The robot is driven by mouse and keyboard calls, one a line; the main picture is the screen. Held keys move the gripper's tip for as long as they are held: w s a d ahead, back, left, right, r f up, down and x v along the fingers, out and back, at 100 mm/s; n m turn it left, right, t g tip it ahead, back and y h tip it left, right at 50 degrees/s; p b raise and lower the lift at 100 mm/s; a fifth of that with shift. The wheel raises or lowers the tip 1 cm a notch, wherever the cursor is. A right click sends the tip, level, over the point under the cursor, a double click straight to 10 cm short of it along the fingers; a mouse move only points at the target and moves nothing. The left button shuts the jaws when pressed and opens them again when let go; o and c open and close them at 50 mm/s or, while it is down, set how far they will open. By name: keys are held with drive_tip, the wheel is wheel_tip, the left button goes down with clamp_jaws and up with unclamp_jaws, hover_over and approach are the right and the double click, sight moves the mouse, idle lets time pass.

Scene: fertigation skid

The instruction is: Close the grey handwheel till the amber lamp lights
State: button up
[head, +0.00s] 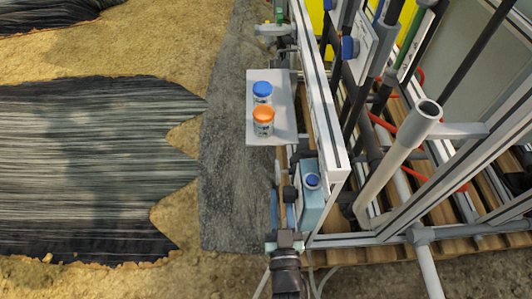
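I cannot make out a grey handwheel for certain. A small pale grey fitting (272,29) sits at the top of the skid's left side, too small to tell what it is. No lit amber lamp shows.
A pale shelf (284,88) holds a blue-lidded jar (262,93) and an orange-lidded jar (263,122). A light-blue container (311,198) stands below. The metal frame (325,110) and pipes (400,150) crowd the right. Dark sheeting (90,170) covers ground left; a grey strip (228,190) is clear.

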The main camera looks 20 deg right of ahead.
sight(278, 160)
drive_tip(key=b+x, duration=0.2)
drive_tip(key=x, duration=0.3)
drive_tip(key=b+x, duration=0.3)
drive_tip(key=x, duration=0.3)
drive_tip(key=shift+w+d+f, duration=0.15)
drive_tip(key=shift+w+f, duration=0.05)
drive_tip(key=shift+w, duration=0.1)
drive_tip(key=shift+w+d+r+b, duration=0.1)
drive_tip(key=shift+w+d+b, duration=0.05)
drive_tip(key=shift+w+b, duration=0.3)
clamp_jaws()
